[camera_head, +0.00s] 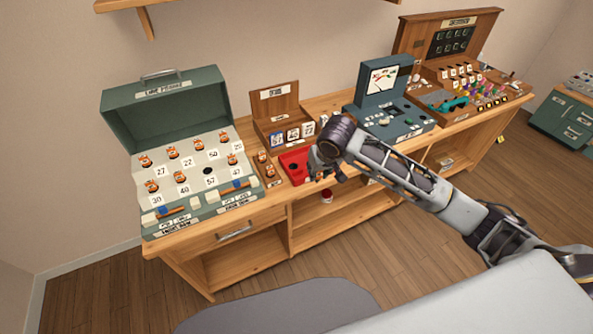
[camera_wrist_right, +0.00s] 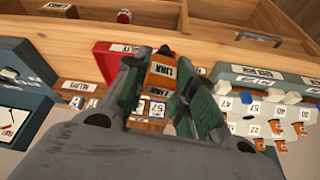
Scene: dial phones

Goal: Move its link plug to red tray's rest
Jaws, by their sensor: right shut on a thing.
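My right gripper (camera_head: 318,170) is at the front right edge of the red tray (camera_head: 285,159), over the bench's front. In the right wrist view the gripper (camera_wrist_right: 164,88) is shut on an orange block with a LINK label, the link plug (camera_wrist_right: 163,72). The red tray (camera_wrist_right: 106,62) lies to the left of the fingers there. In the head view the tray shows a dark round spot; its right side is partly hidden by the gripper, and the held plug cannot be made out. My left gripper is not in view.
A green case (camera_head: 150,105) with several orange plugs and number tiles stands left. A small wooden stand (camera_head: 271,183) with orange plugs is between case and tray. A wooden box (camera_head: 273,104) with number tiles is behind. A blue-grey meter (camera_head: 378,97) stands right.

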